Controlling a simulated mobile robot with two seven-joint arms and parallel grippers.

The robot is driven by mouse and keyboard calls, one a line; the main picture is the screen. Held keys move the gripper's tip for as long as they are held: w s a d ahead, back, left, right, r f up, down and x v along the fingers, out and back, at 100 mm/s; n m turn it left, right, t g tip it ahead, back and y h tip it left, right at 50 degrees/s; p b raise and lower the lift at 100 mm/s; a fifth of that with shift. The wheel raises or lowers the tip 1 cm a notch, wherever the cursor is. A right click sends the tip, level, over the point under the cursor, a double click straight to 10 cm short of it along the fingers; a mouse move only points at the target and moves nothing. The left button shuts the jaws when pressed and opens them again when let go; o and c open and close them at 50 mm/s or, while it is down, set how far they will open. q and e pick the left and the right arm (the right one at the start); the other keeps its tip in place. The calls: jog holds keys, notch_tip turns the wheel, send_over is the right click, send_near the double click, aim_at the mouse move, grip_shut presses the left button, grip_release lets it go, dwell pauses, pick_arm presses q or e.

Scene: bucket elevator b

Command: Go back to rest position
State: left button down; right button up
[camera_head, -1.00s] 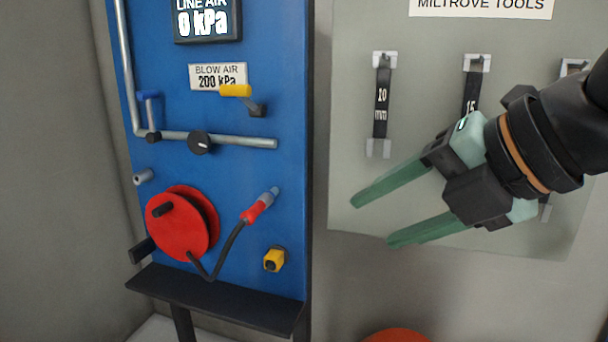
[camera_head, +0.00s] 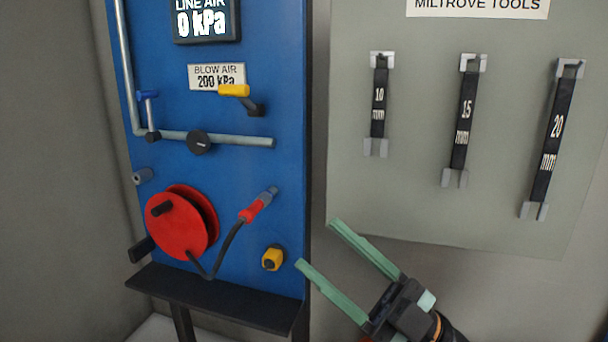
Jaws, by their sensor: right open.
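My right gripper (camera_head: 316,243) is at the bottom, in front of the gap between the blue panel and the tool board. Its two green fingers are apart, point up and left, and hold nothing. My left gripper is not in view.
The blue panel (camera_head: 225,120) carries a red hose reel (camera_head: 177,226), a red-and-grey nozzle (camera_head: 258,205), a yellow lever (camera_head: 234,90), a blue lever (camera_head: 147,95) and a black shelf (camera_head: 215,300). Three wrenches, 10 mm (camera_head: 378,103), 15 mm (camera_head: 462,118) and 20 mm (camera_head: 555,125), hang on the grey board (camera_head: 420,200).

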jog(key=w+d+f+m+t+h, duration=0.2)
jog(key=d+f+m+t+h, duration=0.15)
jog(key=f+m+h, duration=0.3)
jog(key=w+d+f+m+t+h, duration=0.2)
jog(key=f+m+t+h, duration=0.3)
jog(key=f, duration=0.3)
jog(key=w+d+f+m+t+h, duration=0.2)
jog(key=f+m+t+h, duration=0.1)
jog(key=f+m+h, duration=0.4)
jog(key=s+d+f+m+g+h, duration=0.15)
jog(key=s+f+g, duration=0.5)
jog(key=f, duration=0.65)
jog(key=s+d+f+m+g+h, duration=0.1)
jog(key=s+f+m+g, duration=0.15)
jog(key=s+f, duration=0.85)
pick_arm(q)
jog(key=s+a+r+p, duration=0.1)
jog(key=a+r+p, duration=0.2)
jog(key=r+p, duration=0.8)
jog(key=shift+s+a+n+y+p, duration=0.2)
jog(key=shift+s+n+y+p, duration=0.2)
jog(key=shift+p, duration=1.45)
pick_arm(e)
jog(key=d+r+h, duration=0.1)
jog(key=d+r, duration=0.2)
jog(key=r, duration=0.4)
jog(key=shift+s+d+r+g, duration=0.2)
jog(key=shift+s+g, duration=0.15)
jog(key=shift+s, duration=0.1)
